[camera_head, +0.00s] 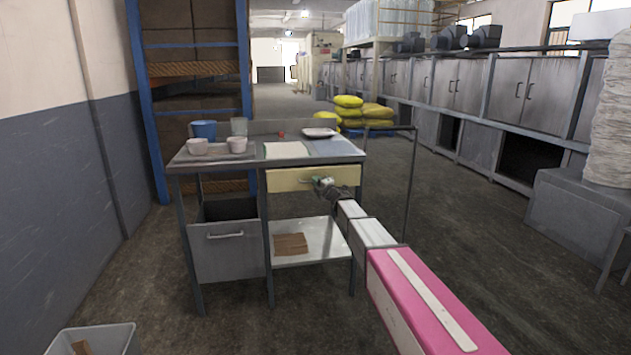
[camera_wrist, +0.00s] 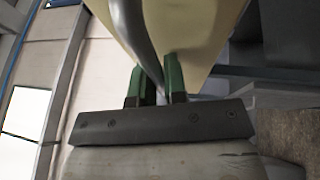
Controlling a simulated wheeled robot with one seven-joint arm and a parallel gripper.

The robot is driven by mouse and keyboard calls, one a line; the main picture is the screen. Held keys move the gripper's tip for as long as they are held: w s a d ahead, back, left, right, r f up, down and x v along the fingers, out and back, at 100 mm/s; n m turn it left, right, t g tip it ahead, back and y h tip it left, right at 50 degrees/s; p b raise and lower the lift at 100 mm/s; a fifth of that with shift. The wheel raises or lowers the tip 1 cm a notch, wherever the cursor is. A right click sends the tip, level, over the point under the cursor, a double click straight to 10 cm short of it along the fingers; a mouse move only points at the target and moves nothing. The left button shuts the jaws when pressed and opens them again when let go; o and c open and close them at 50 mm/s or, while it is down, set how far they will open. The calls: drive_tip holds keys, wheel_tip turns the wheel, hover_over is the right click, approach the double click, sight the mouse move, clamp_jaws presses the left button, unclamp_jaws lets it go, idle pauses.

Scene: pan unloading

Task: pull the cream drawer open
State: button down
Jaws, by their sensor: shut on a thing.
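The cream drawer (camera_head: 290,179) is at the top right of a grey metal workbench (camera_head: 182,170), under its worktop. Its front looks about level with the bench edge; I cannot tell whether it is slightly open. My gripper (camera_head: 322,182) is at the drawer front, at its handle. In the wrist view the cream drawer front (camera_wrist: 190,25) fills the upper middle, with the grey bar handle (camera_wrist: 130,30) running down from it. The green fingers of my gripper (camera_wrist: 155,85) are shut on the handle, one on each side.
Two bowls (camera_head: 197,146), a blue cup (camera_head: 204,130), a clear cup and a plate (camera_head: 319,132) stand on the worktop. A grey drawer (camera_head: 228,258) stands open at the lower left. A grey bin (camera_head: 100,340) is at the near left. Floor before the bench is clear.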

drive_tip(key=s+d, duration=0.3)
drive_tip(key=s, duration=1)
drive_tip(key=s+d, duration=0.4)
drive_tip(key=s, duration=0.9)
drive_tip(key=shift+d, duration=0.3)
drive_tip(key=c, duration=1.2)
unclamp_jaws()
drive_tip(key=v, duration=1)
drive_tip(key=shift+s+d+f, duration=0.1)
drive_tip(key=shift+s+d, duration=0.15)
